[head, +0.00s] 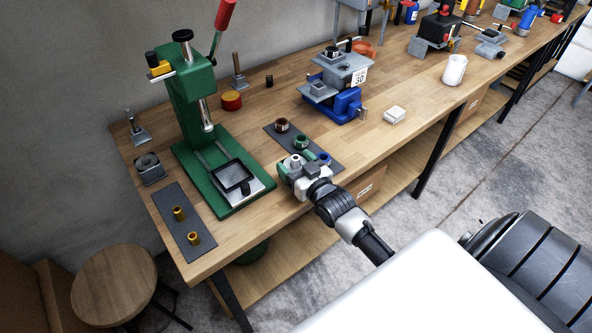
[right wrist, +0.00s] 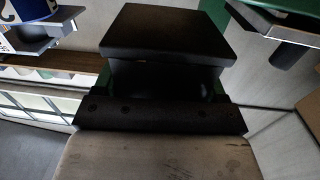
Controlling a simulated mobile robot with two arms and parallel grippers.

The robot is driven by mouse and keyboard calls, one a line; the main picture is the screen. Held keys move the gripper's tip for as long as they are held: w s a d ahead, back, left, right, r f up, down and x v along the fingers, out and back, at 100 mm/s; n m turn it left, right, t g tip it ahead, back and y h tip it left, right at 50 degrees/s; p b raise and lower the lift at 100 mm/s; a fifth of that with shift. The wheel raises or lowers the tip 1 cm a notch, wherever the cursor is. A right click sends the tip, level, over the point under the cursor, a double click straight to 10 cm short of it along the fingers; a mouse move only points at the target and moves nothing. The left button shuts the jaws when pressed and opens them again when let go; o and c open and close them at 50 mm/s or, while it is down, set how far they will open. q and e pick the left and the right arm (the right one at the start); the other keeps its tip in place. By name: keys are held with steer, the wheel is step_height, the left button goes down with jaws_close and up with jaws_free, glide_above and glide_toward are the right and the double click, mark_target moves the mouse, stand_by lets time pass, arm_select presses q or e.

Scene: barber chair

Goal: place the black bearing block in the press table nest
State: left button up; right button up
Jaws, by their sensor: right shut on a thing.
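The press table nest (head: 247,179) is a black raised square frame on a grey plate, on the green base of the press. My right gripper (head: 286,176) is just right of the press base, above the bench's front edge. It is shut on the black bearing block, which the gripper itself hides in the head view. In the right wrist view a black blocky shape (right wrist: 168,32) fills the top middle. The border between block and fingers is too dark to tell. The nest is not clear in that view. My left gripper is not in view.
The green press (head: 190,95) rises behind the nest, with its ram above the base. A dark mat (head: 272,132) with dark red, green and blue parts lies to the right. Another mat (head: 172,205) with two brass pieces lies left. A blue fixture (head: 347,103) stands farther back.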

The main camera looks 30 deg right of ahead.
steer(key=shift+f, duration=0.55)
steer(key=shift+f+p, duration=0.45)
steer(key=shift+f, duration=0.35)
steer(key=shift+f, duration=0.15)
steer(key=o, duration=1.6)
steer(key=shift+s+f, duration=0.1)
steer(key=shift+c, duration=0.2)
